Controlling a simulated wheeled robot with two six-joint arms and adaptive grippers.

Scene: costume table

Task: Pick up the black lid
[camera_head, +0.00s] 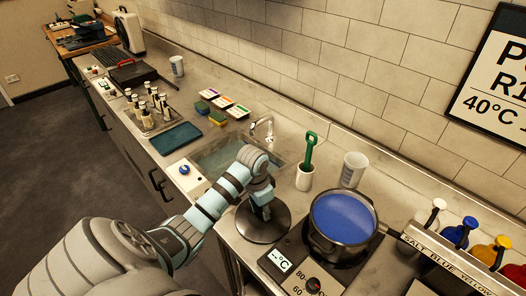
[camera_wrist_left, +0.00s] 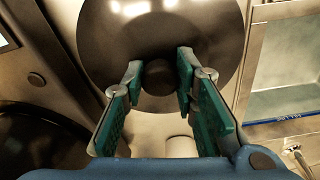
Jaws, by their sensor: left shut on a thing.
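The black lid (camera_head: 262,224) is a dark round disc at the counter's front, left of the pot. In the left wrist view the lid (camera_wrist_left: 205,25) fills the top middle, with its round dark knob (camera_wrist_left: 158,76) between the fingers. My left gripper (camera_head: 262,208) comes down from above onto the middle of the lid. In the left wrist view my left gripper (camera_wrist_left: 159,75) is shut on the knob. I cannot tell whether the lid touches the counter. My right gripper is not in view.
A pot of blue liquid (camera_head: 343,218) stands on a hot plate (camera_head: 283,261) right of the lid. A sink (camera_head: 213,160) lies behind left. A white cup (camera_head: 353,170) and a holder with a green-handled tool (camera_head: 305,177) stand behind. Colour jars (camera_head: 457,234) stand at right.

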